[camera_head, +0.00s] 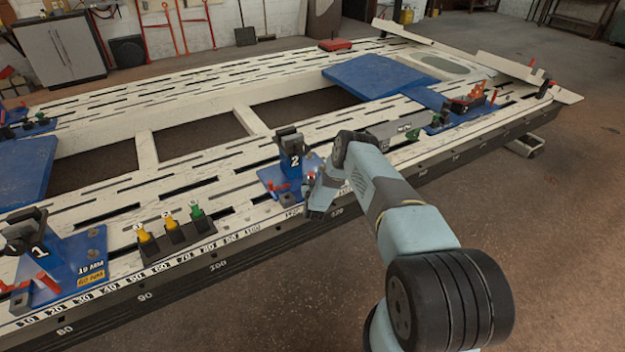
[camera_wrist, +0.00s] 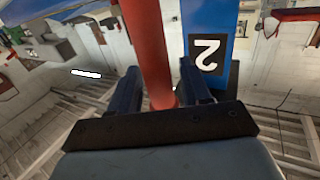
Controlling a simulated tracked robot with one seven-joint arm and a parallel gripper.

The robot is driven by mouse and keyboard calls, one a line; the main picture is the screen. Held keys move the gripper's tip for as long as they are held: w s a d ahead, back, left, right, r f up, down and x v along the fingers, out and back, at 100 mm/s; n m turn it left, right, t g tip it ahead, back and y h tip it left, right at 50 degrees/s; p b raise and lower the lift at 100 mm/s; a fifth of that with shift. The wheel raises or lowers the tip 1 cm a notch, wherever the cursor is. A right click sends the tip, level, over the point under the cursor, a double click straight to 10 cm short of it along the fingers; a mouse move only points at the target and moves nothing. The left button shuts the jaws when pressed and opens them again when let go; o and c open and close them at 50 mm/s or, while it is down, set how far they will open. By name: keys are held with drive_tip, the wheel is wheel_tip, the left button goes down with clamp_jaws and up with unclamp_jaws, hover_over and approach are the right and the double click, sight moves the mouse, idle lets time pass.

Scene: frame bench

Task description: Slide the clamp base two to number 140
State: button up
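Clamp base two (camera_head: 268,174) is a blue plate on the near rail of the bench, with a black clamp tower marked 2. It stands upright near the dark scale strip's 110 to 120 stretch. The number 140 is too small to read. My gripper (camera_head: 322,190) is at its right side, low by the rail edge. In the wrist view a red bar (camera_wrist: 150,45) runs between the two fingers of my gripper (camera_wrist: 160,85). The blue tower with the 2 (camera_wrist: 208,52) is just right of them. I cannot tell whether the fingers press on the bar.
Clamp base one (camera_head: 68,262) stands at the left front. Yellow and green pegs (camera_head: 170,232) sit on a dark block between the bases. Another blue base with orange and green parts (camera_head: 468,108) stands farther right along the rail. My arm hides some rail.

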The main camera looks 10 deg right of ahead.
clamp_jaws()
drive_tip(key=shift+d, duration=0.1)
idle(0.3)
